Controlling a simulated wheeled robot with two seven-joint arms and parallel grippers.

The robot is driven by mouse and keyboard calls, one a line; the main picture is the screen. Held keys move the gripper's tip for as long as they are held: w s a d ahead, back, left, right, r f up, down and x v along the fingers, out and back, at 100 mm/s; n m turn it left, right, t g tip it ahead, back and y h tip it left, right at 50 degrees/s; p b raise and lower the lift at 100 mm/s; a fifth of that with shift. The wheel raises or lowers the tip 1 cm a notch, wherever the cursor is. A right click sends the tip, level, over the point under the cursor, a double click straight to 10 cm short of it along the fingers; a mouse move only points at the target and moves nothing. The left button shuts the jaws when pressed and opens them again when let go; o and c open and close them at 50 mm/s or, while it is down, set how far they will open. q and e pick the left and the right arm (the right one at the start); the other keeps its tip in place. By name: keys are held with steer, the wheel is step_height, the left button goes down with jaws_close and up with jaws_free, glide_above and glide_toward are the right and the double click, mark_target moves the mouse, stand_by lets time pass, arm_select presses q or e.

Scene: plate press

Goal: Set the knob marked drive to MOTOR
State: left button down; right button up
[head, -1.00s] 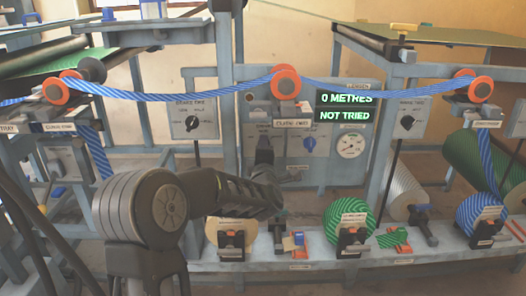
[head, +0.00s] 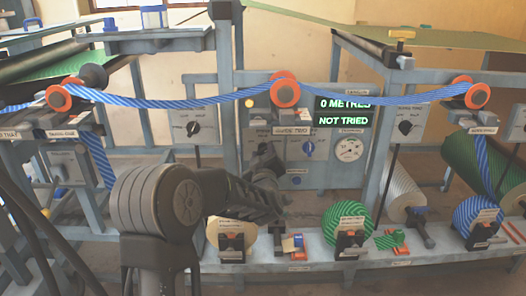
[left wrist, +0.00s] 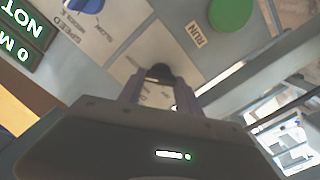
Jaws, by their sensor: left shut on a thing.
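My left gripper (head: 268,156) is at the grey control panel below the blue striped web. In the left wrist view its two fingers (left wrist: 166,98) are closed around a small dark knob (left wrist: 159,71), which I take to be the drive knob. Only the knob's dark top shows between the fingers. A pale label plate lies behind it, and its words are mostly covered, so I cannot read the setting. In the head view my gripper hides this knob. My right gripper is not in view.
A blue speed knob (head: 308,148) sits right of my gripper, with a gauge (head: 347,153) beyond it. A green button (left wrist: 231,12) is by a RUN label. The display (head: 343,119) reads NOT TRIED. Several rolls stand on the low front rail (head: 400,257).

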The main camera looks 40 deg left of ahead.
arm_select(q)
steer(key=shift+m, duration=0.6)
steer(key=c, duration=2.2)
jaws_free()
steer(key=c, duration=2.2)
jaws_free()
steer(key=c, duration=0.8)
jaws_free()
steer(key=p+v, duration=0.1)
steer(key=v, duration=0.6)
steer(key=shift+s+d+p, duration=0.3)
steer(key=shift+p, duration=0.05)
